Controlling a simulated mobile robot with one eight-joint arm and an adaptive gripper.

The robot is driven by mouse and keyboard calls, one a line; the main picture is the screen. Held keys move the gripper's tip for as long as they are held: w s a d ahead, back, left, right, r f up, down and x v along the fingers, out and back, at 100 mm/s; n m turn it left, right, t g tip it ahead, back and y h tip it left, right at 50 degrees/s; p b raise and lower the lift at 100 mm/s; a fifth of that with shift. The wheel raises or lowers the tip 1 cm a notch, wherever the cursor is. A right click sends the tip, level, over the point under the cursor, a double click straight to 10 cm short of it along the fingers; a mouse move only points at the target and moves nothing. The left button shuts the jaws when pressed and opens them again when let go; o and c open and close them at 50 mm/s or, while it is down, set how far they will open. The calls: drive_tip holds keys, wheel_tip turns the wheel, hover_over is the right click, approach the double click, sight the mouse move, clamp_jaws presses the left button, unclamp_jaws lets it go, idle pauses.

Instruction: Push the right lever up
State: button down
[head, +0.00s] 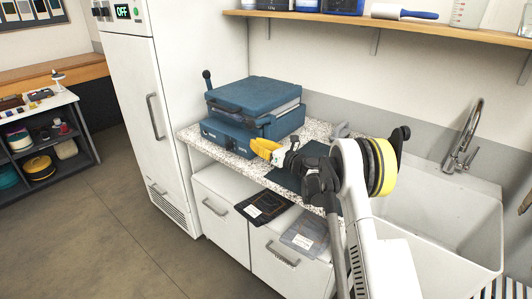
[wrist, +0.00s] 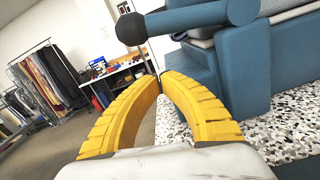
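The blue press (head: 228,137) stands on the speckled counter, its lid slightly raised at the front. Its left lever (head: 207,75) stands up with a black ball knob. A blue lever with a black ball end (wrist: 200,16) crosses the top of the wrist view, lying roughly sideways there; it seems to be the right lever. In the head view I cannot make that lever out behind my gripper. My gripper (head: 257,146) has yellow fingers at the press's front right. In the wrist view its fingertips (wrist: 161,76) meet, empty, below the lever; I cannot tell whether they touch it.
The speckled counter (head: 316,130) carries a dark mat (head: 284,179) under my arm. A white sink (head: 440,215) is at right, a tall white cabinet (head: 150,110) at left. A shelf (head: 400,27) runs above. The floor (head: 130,215) at left is clear.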

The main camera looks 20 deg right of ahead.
drive_tip(key=r, duration=0.3)
drive_tip(key=shift+w+d+r+b, duration=0.2)
drive_tip(key=shift+w+r+b, duration=0.1)
drive_tip(key=shift+r, duration=0.05)
drive_tip(key=shift+r+m, duration=0.3)
drive_tip(key=shift+m, duration=0.1)
drive_tip(key=shift+r, duration=0.1)
drive_tip(key=w+d+r+m+p, duration=0.1)
drive_tip(key=d+r+m+p, duration=0.1)
drive_tip(key=r, duration=0.3)
drive_tip(key=w+d+r+m+p, duration=0.2)
drive_tip(key=d+r+m+p, duration=0.1)
drive_tip(key=r+m, duration=0.1)
drive_tip(key=shift+w+r+m+h+p, duration=0.3)
drive_tip(key=shift+r+m+h, duration=0.1)
drive_tip(key=shift+r, duration=0.45)
